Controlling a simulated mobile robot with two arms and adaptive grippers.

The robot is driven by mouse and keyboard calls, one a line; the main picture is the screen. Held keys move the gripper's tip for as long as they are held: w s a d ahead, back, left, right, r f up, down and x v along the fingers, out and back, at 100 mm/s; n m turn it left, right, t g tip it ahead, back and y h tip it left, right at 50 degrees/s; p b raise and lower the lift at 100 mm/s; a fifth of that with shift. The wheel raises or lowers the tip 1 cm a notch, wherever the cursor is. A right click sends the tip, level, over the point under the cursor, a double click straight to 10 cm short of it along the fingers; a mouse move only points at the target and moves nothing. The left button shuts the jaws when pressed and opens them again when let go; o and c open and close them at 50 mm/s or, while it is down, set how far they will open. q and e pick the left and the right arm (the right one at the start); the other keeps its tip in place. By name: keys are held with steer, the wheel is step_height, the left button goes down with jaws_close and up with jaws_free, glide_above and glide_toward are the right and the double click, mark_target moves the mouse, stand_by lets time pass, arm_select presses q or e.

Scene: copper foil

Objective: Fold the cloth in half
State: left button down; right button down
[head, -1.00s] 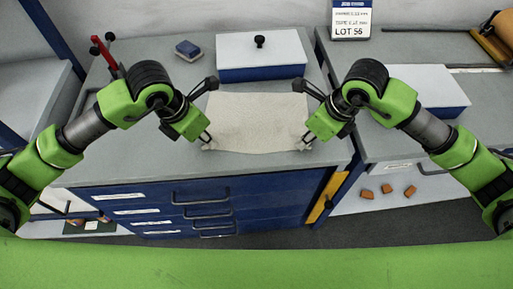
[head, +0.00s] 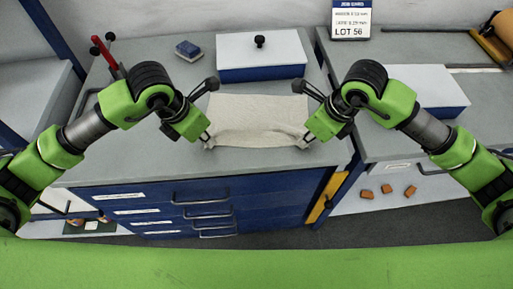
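The cloth (head: 258,115) is a pale cream rectangle on the grey worktop, between my two grippers. Its far part lies flat. Its near edge looks lifted and sagging in the middle, with creases running between the two near corners. My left gripper (head: 208,143) is at the near left corner and appears shut on the cloth there. My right gripper (head: 304,143) is at the near right corner and appears shut on the cloth there. The fingertips are small and partly hidden by the cloth.
A white-topped blue box (head: 262,58) with a black knob stands just behind the cloth. A small blue block (head: 188,50) and a red-handled tool (head: 106,52) are at the back left. Another white-topped blue box (head: 432,90) sits right, behind my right arm. Blue drawers (head: 205,205) are below.

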arm_select(q)
steer(key=shift+r, duration=0.1)
stand_by(0.5)
